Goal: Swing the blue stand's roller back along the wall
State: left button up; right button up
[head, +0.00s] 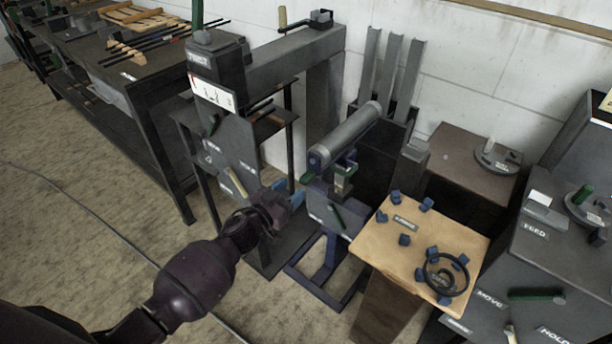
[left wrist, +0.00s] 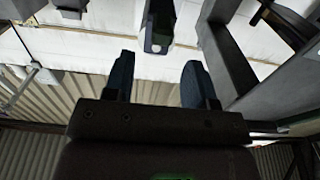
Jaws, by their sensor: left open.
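The blue stand (head: 325,262) stands on the floor at the middle of the head view. Its grey roller (head: 348,133) lies on top, slanting from a near blue end up toward the wall at the far right end. My left gripper (head: 290,192) is open and empty, just left of the stand and below the roller's near end. In the left wrist view its two blue fingers (left wrist: 160,80) are spread apart, and a grey part with a dark blue end, seemingly the roller (left wrist: 158,28), appears beyond the gap. My right gripper is out of view.
A tall grey frame (head: 328,105) with a labelled plate stands left of the roller. A wooden board (head: 385,245) with blue blocks and a black ring is at right. Upright grey channels (head: 390,75) stand behind, near the white wall (head: 480,60).

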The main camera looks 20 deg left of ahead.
aim_at(301, 181)
pick_arm(q)
jog(key=shift+b+x, duration=0.55)
jog(key=shift+x, duration=3.05)
jog(key=shift+c, duration=0.3)
grip_shut()
